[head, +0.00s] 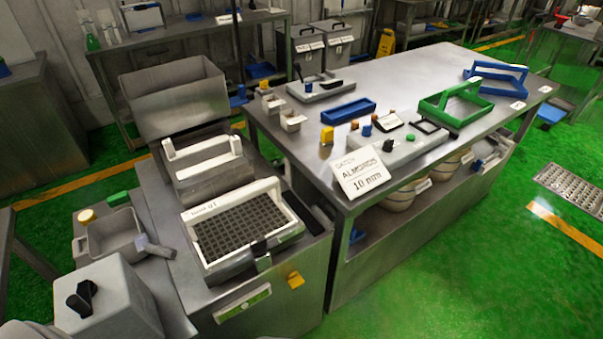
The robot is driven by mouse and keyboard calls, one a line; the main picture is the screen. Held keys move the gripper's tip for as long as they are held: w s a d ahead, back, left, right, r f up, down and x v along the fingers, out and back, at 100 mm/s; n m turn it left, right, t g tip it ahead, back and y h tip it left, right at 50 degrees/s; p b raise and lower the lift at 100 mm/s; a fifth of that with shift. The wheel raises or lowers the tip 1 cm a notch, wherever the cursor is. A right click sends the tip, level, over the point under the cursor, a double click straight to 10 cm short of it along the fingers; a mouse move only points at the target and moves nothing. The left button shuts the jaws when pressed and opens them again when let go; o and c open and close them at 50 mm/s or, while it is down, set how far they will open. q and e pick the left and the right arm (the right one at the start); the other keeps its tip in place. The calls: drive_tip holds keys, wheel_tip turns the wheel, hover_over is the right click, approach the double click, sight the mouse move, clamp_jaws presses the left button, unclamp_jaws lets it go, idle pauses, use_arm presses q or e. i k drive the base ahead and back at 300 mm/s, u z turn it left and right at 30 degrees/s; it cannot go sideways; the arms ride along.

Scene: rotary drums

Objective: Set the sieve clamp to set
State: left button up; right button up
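A sieve with a dark grid (240,228) in a white frame (205,209) sits on a steel machine at the centre left. A small black lever-like part (262,256) is at the front edge of the sieve; it looks like the clamp, but its position is too small to read. A yellow tab (296,280) sticks out on the machine's front, right of a green and white label (243,302). Neither of my grippers is in view.
A grey box with a black knob (80,298) stands at the lower left, beside a grey bin (115,235). A steel table at the right holds an almonds sign (361,172), a green frame (455,104) and blue trays (348,111). Green floor (430,270) is clear at the lower right.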

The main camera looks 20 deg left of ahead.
sight(259, 247)
drive_tip(key=u, duration=1)
drive_tip(key=k, duration=1.35)
drive_tip(key=z, duration=0.7)
drive_tip(key=i, duration=0.9)
drive_tip(key=z, duration=0.35)
